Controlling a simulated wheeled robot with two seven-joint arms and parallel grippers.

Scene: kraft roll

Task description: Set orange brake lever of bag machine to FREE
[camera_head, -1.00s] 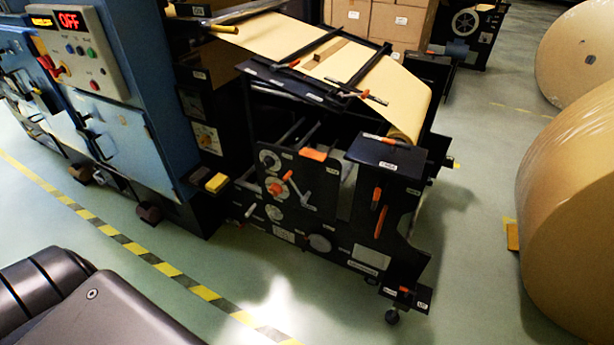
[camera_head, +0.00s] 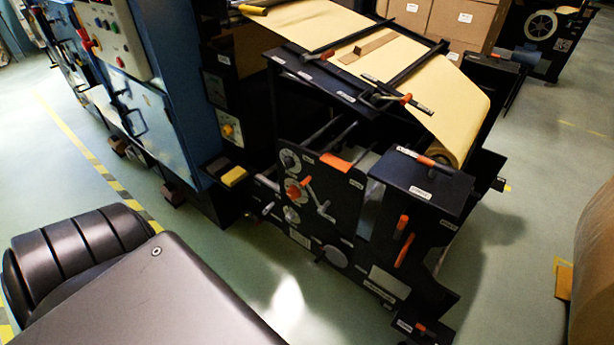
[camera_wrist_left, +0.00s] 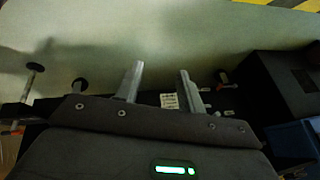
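The bag machine (camera_head: 345,205) is a dark unwind frame with kraft paper (camera_head: 400,75) over its top. Several orange parts show: a lever on a dial (camera_head: 298,188), a block (camera_head: 335,162), two upright handles (camera_head: 402,225) (camera_head: 404,250) and a lever on the box top (camera_head: 425,160). Their labels are too small to read, so I cannot tell which is the brake lever. My left gripper (camera_wrist_left: 160,82) is open and empty in the left wrist view, with dark machine parts and a white label (camera_wrist_left: 170,101) beyond it. My right gripper is not in view.
A blue cabinet (camera_head: 140,110) with buttons stands left of the frame. Cardboard boxes (camera_head: 460,20) stand behind. A large paper roll (camera_head: 595,270) is at the right edge. Green floor (camera_head: 520,200) is clear between roll and machine. My own grey body fills the lower left.

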